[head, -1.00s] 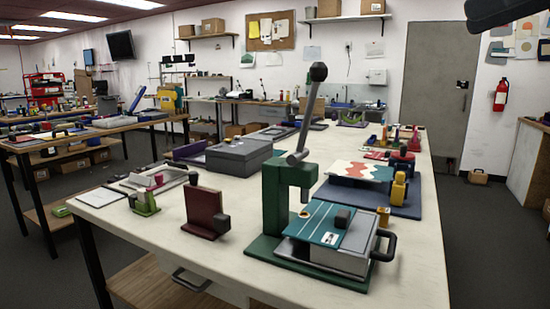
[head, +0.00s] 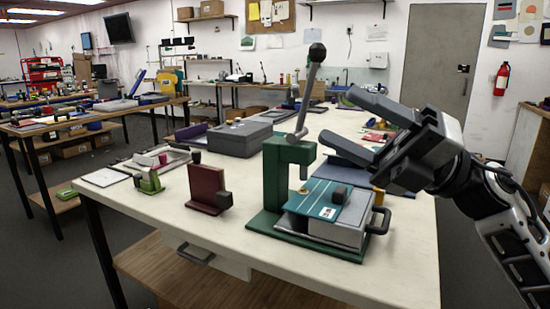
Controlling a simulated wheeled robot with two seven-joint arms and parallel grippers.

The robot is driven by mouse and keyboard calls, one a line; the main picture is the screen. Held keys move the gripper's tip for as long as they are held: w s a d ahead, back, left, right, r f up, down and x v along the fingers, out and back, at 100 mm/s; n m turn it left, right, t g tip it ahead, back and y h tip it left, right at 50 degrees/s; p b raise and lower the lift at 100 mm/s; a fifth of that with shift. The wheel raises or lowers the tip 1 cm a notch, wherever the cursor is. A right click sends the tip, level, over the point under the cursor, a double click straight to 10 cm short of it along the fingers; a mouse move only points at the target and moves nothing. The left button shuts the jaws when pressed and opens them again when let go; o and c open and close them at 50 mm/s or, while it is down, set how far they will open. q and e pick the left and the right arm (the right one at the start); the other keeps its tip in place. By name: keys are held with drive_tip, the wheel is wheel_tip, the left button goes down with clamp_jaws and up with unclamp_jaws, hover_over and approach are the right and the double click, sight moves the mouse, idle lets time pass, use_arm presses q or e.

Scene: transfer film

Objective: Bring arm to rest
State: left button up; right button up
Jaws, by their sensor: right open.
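My right gripper (head: 366,132) comes in from the right in the head view, above the right side of the table (head: 150,217). Its two dark fingers are apart with nothing between them. It is above and to the right of the green lever press (head: 287,160). The press's lever with a black knob stands up, tilted. A teal plate (head: 328,198) with a dark block on it lies on a grey box with a dark handle (head: 380,221) at the press. My left gripper is not in view.
A dark red upright plate (head: 206,185), a small green device (head: 148,181) and a grey box (head: 238,138) stand on the table left of the press. My right arm hides part of the table's right side.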

drive_tip(key=w+d+f+m+t+h, duration=0.2)
drive_tip(key=f+m+t+h, duration=0.6)
drive_tip(key=f+m, duration=0.6)
drive_tip(key=w+d+f+m+t+h, duration=0.1)
drive_tip(key=d+f+m+t+h, duration=0.2)
drive_tip(key=f+m+t+h, duration=0.8)
drive_tip(key=s+f+m+g, duration=0.5)
drive_tip(key=s+f, duration=0.3)
drive_tip(key=f, duration=0.4)
drive_tip(key=s+f+m+g, duration=0.5)
drive_tip(key=s+f+m, duration=0.3)
drive_tip(key=f, duration=0.5)
drive_tip(key=shift+s+f+g, duration=0.3)
drive_tip(key=shift+s+g, duration=0.1)
drive_tip(key=shift+s, duration=0.05)
drive_tip(key=shift+a, duration=0.1)
